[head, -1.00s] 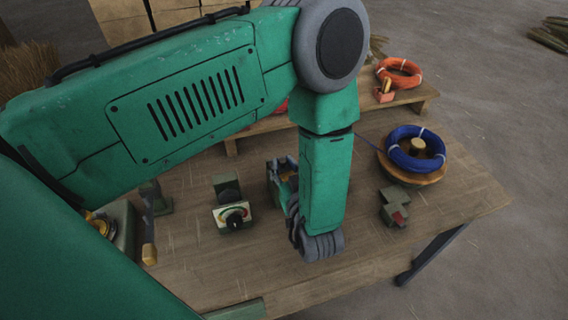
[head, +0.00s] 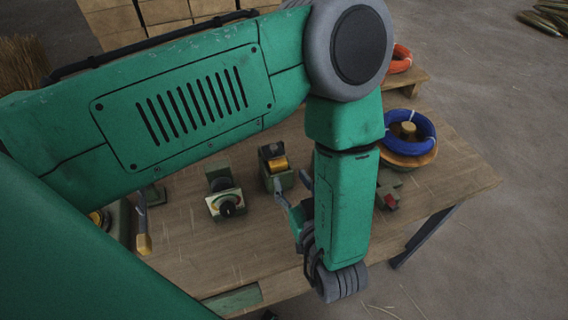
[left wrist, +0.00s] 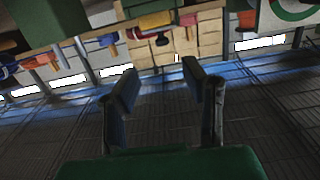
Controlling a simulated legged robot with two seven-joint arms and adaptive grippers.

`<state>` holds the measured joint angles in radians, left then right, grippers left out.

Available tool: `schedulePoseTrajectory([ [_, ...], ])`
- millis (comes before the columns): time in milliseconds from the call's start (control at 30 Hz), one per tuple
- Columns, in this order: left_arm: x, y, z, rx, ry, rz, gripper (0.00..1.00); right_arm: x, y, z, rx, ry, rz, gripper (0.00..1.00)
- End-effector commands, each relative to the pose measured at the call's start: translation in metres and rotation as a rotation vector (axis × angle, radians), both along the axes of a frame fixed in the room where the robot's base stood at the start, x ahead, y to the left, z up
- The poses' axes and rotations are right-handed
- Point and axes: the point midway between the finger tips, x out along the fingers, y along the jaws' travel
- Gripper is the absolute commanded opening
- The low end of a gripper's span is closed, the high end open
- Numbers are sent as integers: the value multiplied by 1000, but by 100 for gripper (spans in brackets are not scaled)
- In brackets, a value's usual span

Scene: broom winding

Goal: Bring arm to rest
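My left arm comes in from the left in the head view, large and green. My left gripper (head: 292,194) hangs above the table's front part, pointing to the upper left, partly hidden behind my own arm link. In the left wrist view the two fingers of the left gripper (left wrist: 158,92) stand apart with nothing between them. They point towards distant stacked boxes (left wrist: 180,44) across the floor. My right gripper shows in neither view.
The wooden table (head: 420,215) carries a dial device (head: 226,203), a green block with a yellow spool (head: 277,168), a red-tipped green clamp (head: 389,190) and a blue coil (head: 410,131). An orange coil (head: 400,58) lies on a raised shelf. Open floor (head: 500,265) lies to the right.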

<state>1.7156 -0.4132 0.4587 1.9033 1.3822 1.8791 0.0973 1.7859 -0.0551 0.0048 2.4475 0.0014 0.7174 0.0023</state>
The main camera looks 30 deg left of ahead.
Motion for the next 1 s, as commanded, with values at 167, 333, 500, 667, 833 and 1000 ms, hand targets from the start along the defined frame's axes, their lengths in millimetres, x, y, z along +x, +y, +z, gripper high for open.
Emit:
schedulePoseTrajectory([
  [167, -12, -14, 1, -1, 0, 0, 39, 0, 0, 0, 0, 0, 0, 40],
  [333, -14, -16, 2, -1, 0, 1, 39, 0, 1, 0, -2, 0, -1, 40],
  [500, -14, -16, 2, -1, 0, 0, 39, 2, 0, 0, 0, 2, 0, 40],
  [667, -14, -17, 2, -1, -1, 0, 39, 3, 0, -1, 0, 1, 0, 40],
  [833, -14, -17, 6, 0, 0, 0, 39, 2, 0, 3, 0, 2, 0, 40],
  [1000, -14, -17, 35, -1, -1, 0, 39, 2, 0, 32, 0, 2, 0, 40],
])
